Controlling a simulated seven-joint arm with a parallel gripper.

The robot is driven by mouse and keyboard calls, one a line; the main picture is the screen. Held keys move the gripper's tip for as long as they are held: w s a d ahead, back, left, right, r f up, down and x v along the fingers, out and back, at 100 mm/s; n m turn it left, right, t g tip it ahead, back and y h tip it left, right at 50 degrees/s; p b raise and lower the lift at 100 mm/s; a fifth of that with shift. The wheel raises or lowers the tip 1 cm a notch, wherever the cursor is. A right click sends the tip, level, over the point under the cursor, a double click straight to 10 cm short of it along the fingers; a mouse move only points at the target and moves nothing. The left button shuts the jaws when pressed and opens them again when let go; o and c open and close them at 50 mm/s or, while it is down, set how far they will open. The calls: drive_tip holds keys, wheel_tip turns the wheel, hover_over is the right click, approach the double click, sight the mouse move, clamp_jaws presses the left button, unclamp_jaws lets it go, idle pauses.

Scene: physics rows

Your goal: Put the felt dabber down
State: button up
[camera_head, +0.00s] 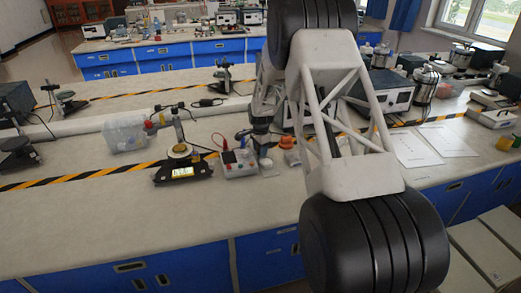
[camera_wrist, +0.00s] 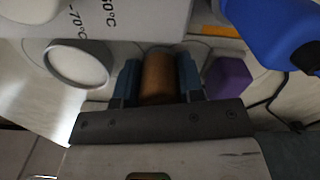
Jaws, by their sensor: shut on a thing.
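My gripper (camera_wrist: 159,82) is shut on a brown cylinder, the felt dabber (camera_wrist: 158,76), held between its two blue fingers in the wrist view. The dabber's far end points away from the gripper's palm. In the head view my gripper (camera_head: 262,150) is low over the near bench, just right of a grey-and-red box; my arm hides much of the area behind it, and I cannot make out the dabber there. Whether the dabber touches the bench is not clear.
In the wrist view a round white dish (camera_wrist: 78,64) lies left, a purple block (camera_wrist: 228,78) right and a blue object (camera_wrist: 272,30) upper right. In the head view the cabled box (camera_head: 239,164) and lit scale (camera_head: 183,170) stand left. The front bench strip (camera_head: 100,220) is clear.

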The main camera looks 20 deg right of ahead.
drive_tip(key=o, duration=0.8)
drive_tip(key=shift+f, duration=0.1)
wheel_tip(320, 180, up, 12)
drive_tip(key=shift+r, duration=0.15)
idle(0.3)
drive_tip(key=shift+r, duration=0.1)
idle(0.4)
